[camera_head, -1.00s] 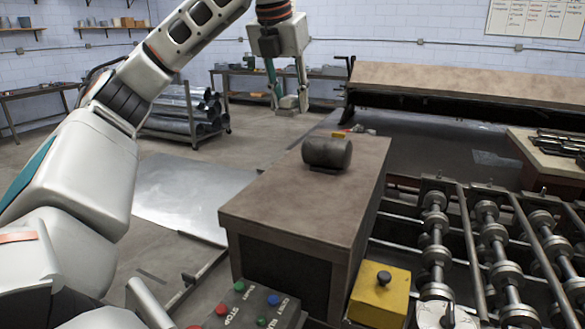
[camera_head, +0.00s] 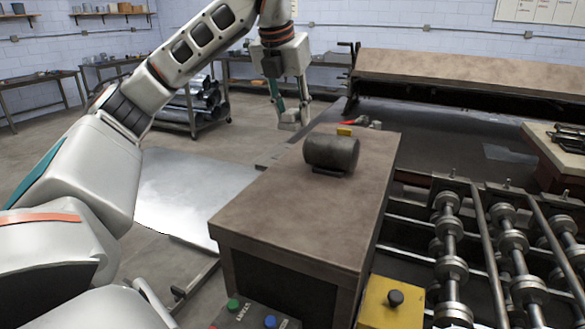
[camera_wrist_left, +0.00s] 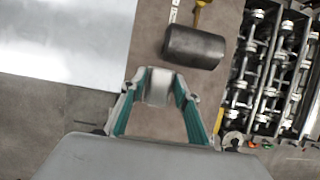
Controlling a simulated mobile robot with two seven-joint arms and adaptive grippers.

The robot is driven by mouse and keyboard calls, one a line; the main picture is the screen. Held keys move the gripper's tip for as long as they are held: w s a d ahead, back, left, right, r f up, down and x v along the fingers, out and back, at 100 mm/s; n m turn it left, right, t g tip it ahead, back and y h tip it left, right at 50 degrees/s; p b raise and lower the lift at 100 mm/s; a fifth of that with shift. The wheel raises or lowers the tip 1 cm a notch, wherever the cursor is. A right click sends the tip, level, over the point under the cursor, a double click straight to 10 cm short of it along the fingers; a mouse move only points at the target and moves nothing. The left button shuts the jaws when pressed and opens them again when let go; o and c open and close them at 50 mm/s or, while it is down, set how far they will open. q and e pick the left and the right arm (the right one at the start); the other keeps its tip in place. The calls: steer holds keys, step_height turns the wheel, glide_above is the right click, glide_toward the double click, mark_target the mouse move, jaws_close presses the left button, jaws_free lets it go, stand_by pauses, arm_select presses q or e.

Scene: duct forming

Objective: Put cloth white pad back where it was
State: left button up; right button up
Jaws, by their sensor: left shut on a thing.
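My left gripper (camera_head: 289,114) hangs from the left arm beyond the far left edge of the brown-topped cabinet (camera_head: 285,215). In the left wrist view its teal-lined fingers (camera_wrist_left: 157,88) close on a small pale grey-white piece, which I take for the cloth white pad (camera_wrist_left: 158,93). The pale piece also shows small at the fingertips in the head view (camera_head: 289,126). Its lower side and the contact are hard to make out. My right gripper is in neither view.
A dark cylinder (camera_head: 331,152) lies on the cabinet top, with a yellow-handled tool (camera_head: 345,132) behind it. Roller rails (camera_head: 450,240) stand at right, with a yellow button box (camera_head: 390,303) in front. A shiny metal sheet (camera_head: 180,190) lies at left.

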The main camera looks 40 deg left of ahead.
arm_select(q)
steer(key=b, duration=0.1)
glide_above(295, 177)
steer(key=s, duration=0.1)
steer(key=f, duration=0.9)
steer(key=shift+s+d+f, duration=0.15)
steer(key=shift+s+d, duration=0.05)
steer(key=shift+f, duration=0.4)
step_height(295, 177, down, 3)
steer(key=shift+f+b, duration=0.1)
steer(key=shift+b, duration=0.4)
steer(key=shift+f, duration=0.25)
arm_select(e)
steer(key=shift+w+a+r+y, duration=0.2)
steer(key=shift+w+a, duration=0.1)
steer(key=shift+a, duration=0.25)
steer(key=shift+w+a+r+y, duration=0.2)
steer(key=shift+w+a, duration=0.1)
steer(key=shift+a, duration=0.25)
arm_select(q)
steer(key=o, duration=1)
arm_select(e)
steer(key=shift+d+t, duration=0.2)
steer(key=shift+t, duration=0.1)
arm_select(q)
steer(key=shift+o, duration=0.2)
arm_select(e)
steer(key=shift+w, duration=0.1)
